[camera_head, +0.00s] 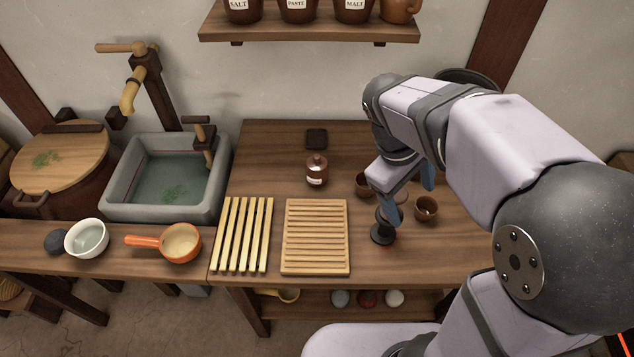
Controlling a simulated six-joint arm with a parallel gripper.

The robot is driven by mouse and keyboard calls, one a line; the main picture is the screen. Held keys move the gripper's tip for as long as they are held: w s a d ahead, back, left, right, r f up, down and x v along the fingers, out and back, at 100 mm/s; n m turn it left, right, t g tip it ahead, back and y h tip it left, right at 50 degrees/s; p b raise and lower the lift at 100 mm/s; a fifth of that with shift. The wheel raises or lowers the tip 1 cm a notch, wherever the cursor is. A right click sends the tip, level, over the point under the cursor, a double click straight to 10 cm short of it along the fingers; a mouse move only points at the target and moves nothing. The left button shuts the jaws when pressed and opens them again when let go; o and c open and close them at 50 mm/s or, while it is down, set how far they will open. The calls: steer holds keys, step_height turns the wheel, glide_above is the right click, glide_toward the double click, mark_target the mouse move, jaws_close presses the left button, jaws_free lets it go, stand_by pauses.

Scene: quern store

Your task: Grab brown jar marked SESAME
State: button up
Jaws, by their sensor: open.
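A small brown lidded jar (316,172) with a pale label stands upright on the wooden table, behind the slatted boards. Its label is too small to read, so I cannot tell whether it says SESAME. My gripper (408,212) is open, to the right of this jar and apart from it, pointing down over the table's right part. Its blue fingers are partly hidden by my arm. I cannot tell whether they touch the small things around them.
Brown cups (426,210) and a dark knobbed object (382,232) stand around my gripper. Two slatted boards (316,262) lie in front. A wall shelf (310,32) holds jars labelled SALT, PASTE and MALT. A stone sink (128,206) is left.

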steer(key=w+a+f+n+t+h+b, duration=0.2)
steer(key=w+n+t+h+b, duration=0.15)
steer(key=w+n+b, duration=0.55)
step_height(320, 180, up, 4)
steer(key=f+n+t+h+b, duration=0.1)
steer(key=n+t+h+b, duration=0.5)
steer(key=n+t+b, duration=0.4)
glide_above(308, 169)
steer(key=b, duration=0.1)
steer(key=m+g, duration=0.1)
steer(key=g, duration=0.1)
steer(key=shift+g+h, duration=0.25)
step_height(308, 169, down, 20)
steer(key=shift+s+a+r, duration=0.1)
steer(key=shift+r, duration=0.05)
steer(key=shift+x, duration=3.7)
steer(key=shift+r, duration=0.1)
steer(key=c, duration=1.4)
